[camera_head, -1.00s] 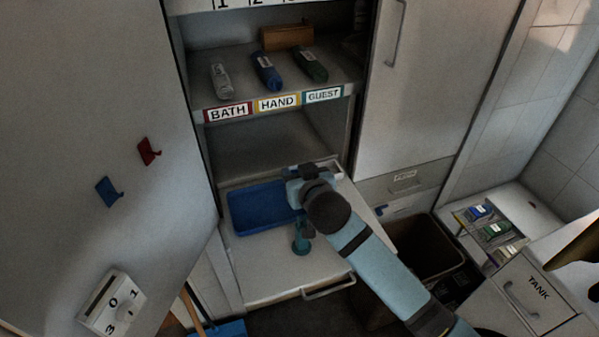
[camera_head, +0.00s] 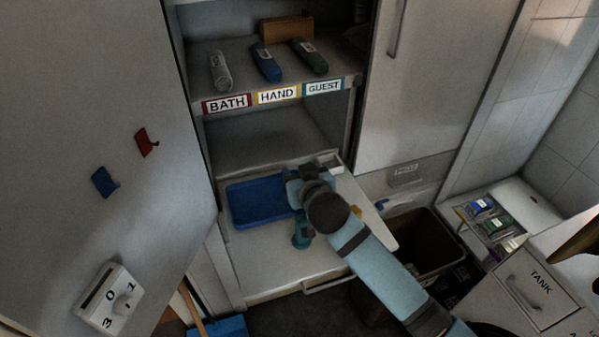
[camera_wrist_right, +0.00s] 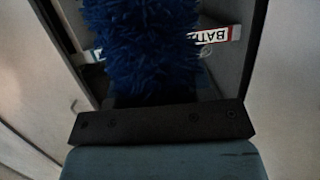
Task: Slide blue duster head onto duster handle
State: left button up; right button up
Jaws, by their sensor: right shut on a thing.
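A blue shaggy duster head (camera_wrist_right: 145,45) fills the upper middle of the right wrist view, directly in front of my right gripper's black palm bar. My right gripper (camera_head: 300,185) reaches over the pulled-out white surface, beside the blue tray, and is shut on the duster head. Its fingers are hidden behind the fluff in the wrist view, and the arm covers most of the grip in the head view. I cannot make out the duster handle. My left gripper is not in view.
A blue tray (camera_head: 240,215) lies on the white pull-out surface (camera_head: 265,265). Above it is a shelf with rolled towels (camera_head: 265,62) and a BATH label (camera_head: 227,103). A dark bin (camera_head: 425,240) stands to the right.

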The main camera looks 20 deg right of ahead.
jog(key=shift+f+b, duration=0.95)
jog(key=shift+f, duration=0.9)
jog(key=o, duration=1)
jog(key=b+v, duration=0.1)
jog(key=v, duration=1.3)
jog(key=shift+w, duration=0.1)
